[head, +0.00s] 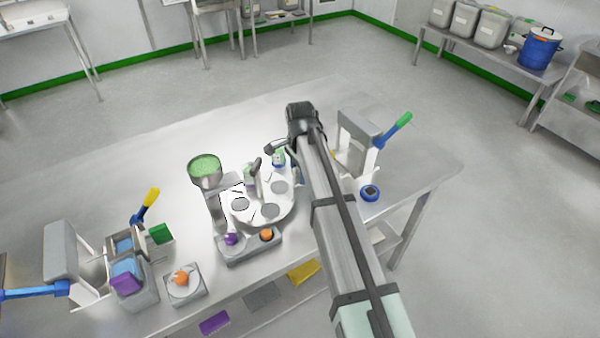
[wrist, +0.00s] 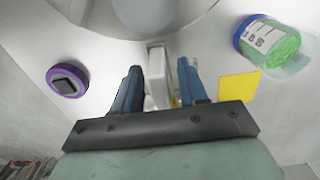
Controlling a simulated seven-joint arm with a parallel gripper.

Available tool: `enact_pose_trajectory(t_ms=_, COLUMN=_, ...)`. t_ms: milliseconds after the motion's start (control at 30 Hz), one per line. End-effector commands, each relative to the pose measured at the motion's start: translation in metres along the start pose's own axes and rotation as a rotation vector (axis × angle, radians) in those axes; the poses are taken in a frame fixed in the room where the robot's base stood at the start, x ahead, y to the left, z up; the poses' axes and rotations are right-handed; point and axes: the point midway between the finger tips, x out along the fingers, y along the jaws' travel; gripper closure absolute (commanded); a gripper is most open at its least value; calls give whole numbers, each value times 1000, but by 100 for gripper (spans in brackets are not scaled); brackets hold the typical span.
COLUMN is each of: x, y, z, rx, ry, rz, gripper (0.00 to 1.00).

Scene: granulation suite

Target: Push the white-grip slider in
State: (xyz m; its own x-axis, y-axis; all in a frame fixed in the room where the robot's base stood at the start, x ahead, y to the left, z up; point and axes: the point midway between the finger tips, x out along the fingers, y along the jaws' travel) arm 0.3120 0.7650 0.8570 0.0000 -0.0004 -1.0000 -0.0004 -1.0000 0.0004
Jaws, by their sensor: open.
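In the wrist view my gripper (wrist: 159,65) is open, with one blue finger on each side of a pale, narrow upright piece. This looks like the white-grip slider (wrist: 158,82), and it stands between the fingers. I cannot tell whether either finger touches it, or how far out it is. A pale round disc lies just beyond it at the top of the view. In the head view my arm reaches over the right side of the white turntable (head: 270,211) on the bench. The slider is not clear there, and my fingers are mostly hidden.
A green-filled jar (wrist: 270,45), a yellow square (wrist: 238,86) and a purple-rimmed round piece (wrist: 68,81) surround my gripper. A funnel (head: 205,172) stands left of the turntable. A green-handled press (head: 357,143) stands right of my arm. The bench's back left is clear.

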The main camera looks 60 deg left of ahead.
Motion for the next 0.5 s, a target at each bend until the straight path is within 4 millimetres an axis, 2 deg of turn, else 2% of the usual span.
enact_pose_trajectory(t_ms=367, x=4, y=0, z=0, rx=0, ry=0, rz=-1, gripper=57)
enact_pose_trajectory(t_ms=500, x=4, y=0, z=0, rx=0, ry=0, rz=-1, gripper=70)
